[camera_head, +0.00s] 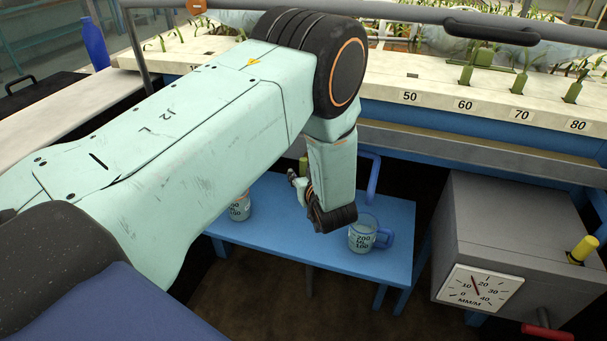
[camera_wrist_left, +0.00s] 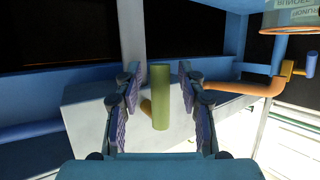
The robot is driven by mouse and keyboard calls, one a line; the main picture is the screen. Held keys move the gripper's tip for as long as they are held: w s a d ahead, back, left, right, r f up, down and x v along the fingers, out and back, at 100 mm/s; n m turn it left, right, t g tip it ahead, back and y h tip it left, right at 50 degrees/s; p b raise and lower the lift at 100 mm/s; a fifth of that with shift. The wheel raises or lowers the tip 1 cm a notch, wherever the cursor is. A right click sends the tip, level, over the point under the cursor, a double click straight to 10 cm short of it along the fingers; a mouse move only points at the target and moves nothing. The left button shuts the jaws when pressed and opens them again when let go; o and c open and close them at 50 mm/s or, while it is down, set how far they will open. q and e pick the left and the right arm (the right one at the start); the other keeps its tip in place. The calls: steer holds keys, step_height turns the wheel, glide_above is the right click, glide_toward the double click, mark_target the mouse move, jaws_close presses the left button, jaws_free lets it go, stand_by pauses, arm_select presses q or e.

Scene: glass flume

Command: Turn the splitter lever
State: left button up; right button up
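An upright olive-green cylindrical handle (camera_wrist_left: 160,97), which looks like the splitter lever, stands between the fingers of my left gripper (camera_wrist_left: 160,72) in the left wrist view. The gripper is open, with a gap on each side of the handle. A short brownish stub shows behind the handle's lower part. In the head view my left gripper (camera_head: 297,185) is mostly hidden by my wrist, above the blue bench. A small olive piece (camera_head: 303,163) shows beside it. What the lever turns is hidden there. My right gripper is not in view.
Two measuring jugs (camera_head: 364,234) (camera_head: 238,207) stand on the blue bench (camera_head: 290,245). A grey box (camera_head: 515,225) with a dial, a yellow knob (camera_head: 583,248) and a red handle (camera_head: 545,332) is at right. An orange pipe (camera_wrist_left: 245,88) lies right of the fingers.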

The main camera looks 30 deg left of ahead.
arm_select(q)
steer(key=v, duration=0.7)
steer(key=shift+d, duration=0.2)
steer(key=shift+s, duration=0.15)
stand_by(0.4)
